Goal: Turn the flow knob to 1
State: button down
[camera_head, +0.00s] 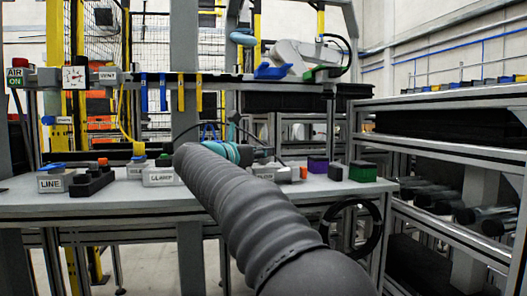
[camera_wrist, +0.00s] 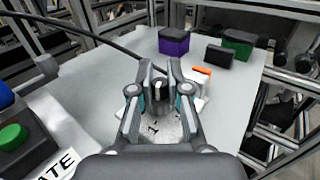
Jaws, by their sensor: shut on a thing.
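The flow knob (camera_wrist: 160,91) is dark with a white mark and stands between the fingers of my gripper (camera_wrist: 160,72) in the wrist view. My gripper is shut on the knob from both sides. A light grey dial plate (camera_wrist: 170,128) lies under it, with a "1" printed on the near side; other markings are hidden by the fingers. In the head view a box labelled FLOW (camera_head: 266,178) shows partly behind my arm, and the knob itself is hidden there.
An orange piece (camera_wrist: 202,70) lies just right of the gripper. Purple (camera_wrist: 174,42), black (camera_wrist: 219,54) and green (camera_wrist: 237,41) blocks stand farther back. A box with a green button (camera_wrist: 14,138) is at lower left, and a black cable (camera_wrist: 95,37) crosses behind.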

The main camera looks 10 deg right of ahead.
jog(key=c, duration=1.1)
grip_release()
jog(key=v, duration=1.2)
